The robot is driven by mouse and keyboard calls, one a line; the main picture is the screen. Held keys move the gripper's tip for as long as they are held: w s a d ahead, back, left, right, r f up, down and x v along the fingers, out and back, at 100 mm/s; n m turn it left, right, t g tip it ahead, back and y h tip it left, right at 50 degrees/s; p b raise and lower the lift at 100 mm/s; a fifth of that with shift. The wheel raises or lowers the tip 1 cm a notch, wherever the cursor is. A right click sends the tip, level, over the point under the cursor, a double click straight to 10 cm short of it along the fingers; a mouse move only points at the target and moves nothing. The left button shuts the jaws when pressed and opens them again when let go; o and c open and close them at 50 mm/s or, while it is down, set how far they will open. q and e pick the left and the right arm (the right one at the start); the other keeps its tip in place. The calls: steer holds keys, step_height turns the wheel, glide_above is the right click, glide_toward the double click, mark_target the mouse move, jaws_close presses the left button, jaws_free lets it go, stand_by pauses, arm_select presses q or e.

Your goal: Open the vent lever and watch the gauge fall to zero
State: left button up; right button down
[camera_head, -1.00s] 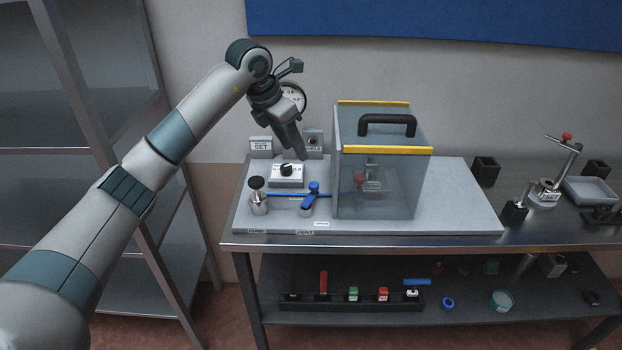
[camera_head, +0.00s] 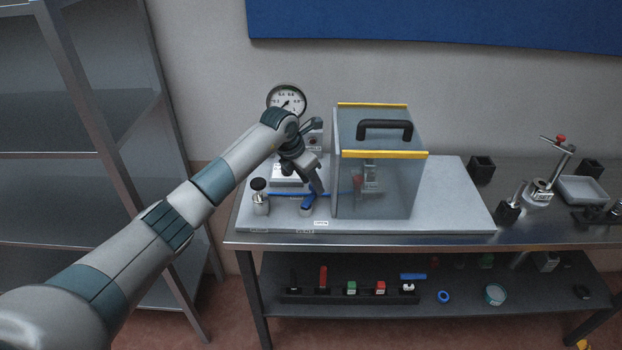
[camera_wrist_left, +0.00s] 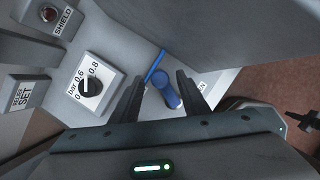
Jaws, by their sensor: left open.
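The round white gauge (camera_head: 287,99) stands against the wall behind the bench; its reading is too small to tell. The blue vent lever (camera_head: 308,201) sits on the light grey plate, left of the clear shield box, on a blue line. My left gripper (camera_head: 319,190) points down at the lever and partly covers it. In the left wrist view the blue lever (camera_wrist_left: 165,92) shows between the two dark fingers of my left gripper (camera_wrist_left: 160,77), which are open and apart. Contact with the lever cannot be told. My right gripper is out of view.
The shield box (camera_head: 378,185) with yellow edges and a black handle stands close right of my gripper. A black-capped metal valve (camera_head: 260,198) stands to the left. A regulator dial (camera_wrist_left: 90,88) and a SHIELD lamp (camera_wrist_left: 49,14) show in the left wrist view.

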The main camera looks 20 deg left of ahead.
arm_select(q)
steer(key=shift+f, duration=0.1)
steer(key=c, duration=1)
jaws_close()
